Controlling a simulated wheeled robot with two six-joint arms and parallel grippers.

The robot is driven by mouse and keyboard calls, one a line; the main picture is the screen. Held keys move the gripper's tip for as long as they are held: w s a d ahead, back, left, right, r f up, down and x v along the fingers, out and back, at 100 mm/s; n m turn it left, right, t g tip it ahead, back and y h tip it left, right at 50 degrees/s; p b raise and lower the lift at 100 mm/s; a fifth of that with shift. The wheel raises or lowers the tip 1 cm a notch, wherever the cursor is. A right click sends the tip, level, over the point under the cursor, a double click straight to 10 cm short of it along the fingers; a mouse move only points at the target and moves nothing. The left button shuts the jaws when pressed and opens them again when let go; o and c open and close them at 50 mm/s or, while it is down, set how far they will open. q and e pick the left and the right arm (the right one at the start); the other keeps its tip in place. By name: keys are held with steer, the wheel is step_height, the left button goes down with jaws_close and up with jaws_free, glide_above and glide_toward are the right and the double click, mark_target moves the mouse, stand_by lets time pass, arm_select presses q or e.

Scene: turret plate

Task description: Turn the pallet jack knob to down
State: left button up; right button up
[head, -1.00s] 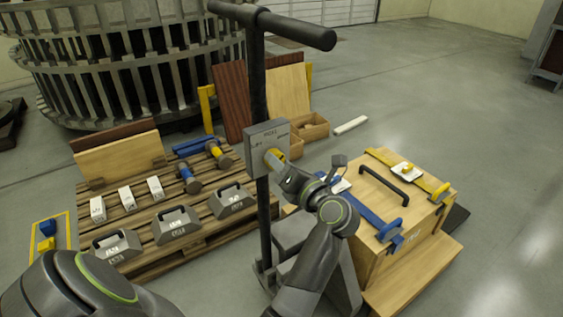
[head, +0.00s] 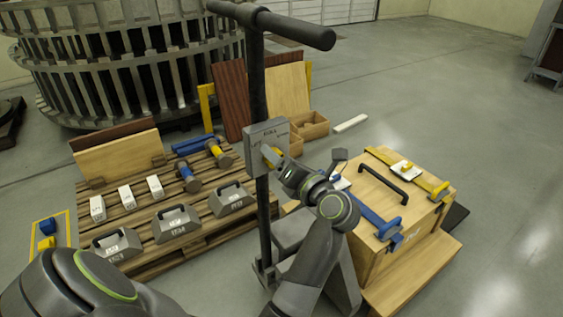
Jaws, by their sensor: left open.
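The pallet jack's upright black handle (head: 257,72) stands in the middle of the head view, with a grey control plate (head: 257,133) fixed to it. I cannot tell whether the fingers touch the knob. The lettering on the plate is too small to read surely. My right gripper is not in view.
A wooden pallet (head: 190,238) with grey weights, white blocks and hammers lies left of the handle. A wooden crate (head: 365,205) with a black grip and blue and yellow clamps stands right, close to my arm.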

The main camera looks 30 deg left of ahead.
arm_select(q)
step_height(320, 180, up, 9)
steer(key=shift+f+p, duration=0.1)
steer(key=shift+p, duration=0.55)
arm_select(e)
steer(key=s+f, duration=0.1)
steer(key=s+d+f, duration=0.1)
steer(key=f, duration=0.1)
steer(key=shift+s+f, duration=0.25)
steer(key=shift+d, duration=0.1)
